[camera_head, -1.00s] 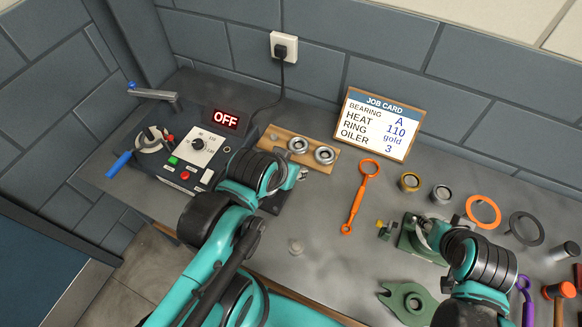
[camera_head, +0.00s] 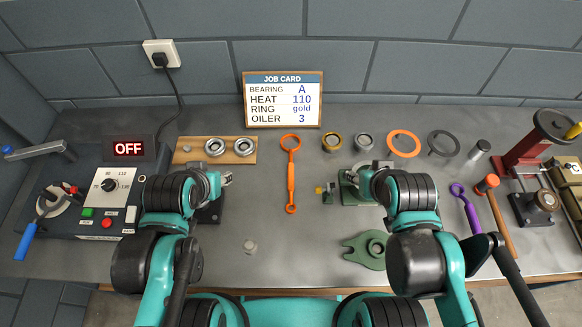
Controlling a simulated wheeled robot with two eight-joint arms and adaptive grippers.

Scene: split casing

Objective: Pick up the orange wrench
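The orange wrench (camera_head: 291,176) lies flat on the grey bench in the middle of the head view. Its large ring end points to the wall and its small ring end to the front. Nothing touches it. My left gripper (camera_head: 226,180) is to the left of the wrench, apart from it; it is small and partly hidden by my arm. My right gripper (camera_head: 376,169) is to the right of the wrench, mostly hidden behind my wrist, near a green fixture (camera_head: 349,188). Whether either gripper is open or shut does not show clearly.
A wooden board (camera_head: 184,156) with bearings is left of the wrench, and a job card (camera_head: 284,99) stands behind it. A green plate (camera_head: 352,250) lies in front right. Bench around the wrench is clear.

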